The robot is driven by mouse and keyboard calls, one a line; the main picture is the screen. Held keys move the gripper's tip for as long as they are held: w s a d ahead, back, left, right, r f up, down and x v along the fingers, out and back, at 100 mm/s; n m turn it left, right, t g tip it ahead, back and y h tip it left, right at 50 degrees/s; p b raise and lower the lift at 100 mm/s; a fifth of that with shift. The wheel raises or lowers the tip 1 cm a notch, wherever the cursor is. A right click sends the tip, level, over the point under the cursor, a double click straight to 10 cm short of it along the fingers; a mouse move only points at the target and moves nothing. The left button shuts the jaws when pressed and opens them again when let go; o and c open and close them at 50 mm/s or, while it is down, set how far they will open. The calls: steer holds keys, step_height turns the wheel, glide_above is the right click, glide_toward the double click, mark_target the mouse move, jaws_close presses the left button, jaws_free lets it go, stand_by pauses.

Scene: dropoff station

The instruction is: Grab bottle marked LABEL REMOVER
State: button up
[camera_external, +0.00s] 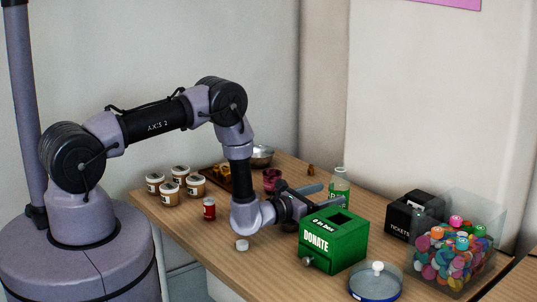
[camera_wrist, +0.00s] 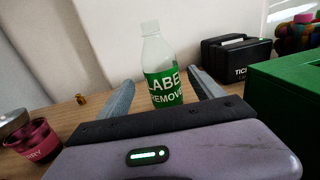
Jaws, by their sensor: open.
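The bottle (camera_wrist: 163,82) is clear with a white cap and a green label reading LABEL REMOVER. It stands upright on the table in the wrist view, between and beyond the fingers of my gripper (camera_wrist: 162,96). I cannot tell how far the fingertips are from the bottle. Nothing is held.
The green DONATE box (camera_external: 335,245) stands close on the gripper's near side. A black TICKETS box (camera_external: 408,214) and a clear bin of colourful items (camera_external: 452,255) are to the right. A maroon cup (camera_external: 271,180) is left of the gripper. Several jars (camera_external: 180,184) stand at far left.

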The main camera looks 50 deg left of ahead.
mark_target(348, 190)
steer(key=w+b, duration=0.1)
steer(key=w, duration=0.1)
steer(key=w+b, duration=0.1)
steer(key=w, duration=0.2)
steer(key=w+d+b, duration=0.1)
steer(key=w, duration=0.2)
steer(key=shift+w+d+f, duration=0.1)
steer(key=shift+f, duration=0.3)
steer(key=shift+r, duration=0.15)
jaws_close()
steer(key=s+r+p, duration=0.2)
steer(key=s+p, duration=0.1)
steer(key=s, duration=0.5)
steer(key=s+r+p, duration=0.3)
steer(key=s, duration=0.5)
steer(key=shift+a, duration=0.4)
stand_by(0.8)
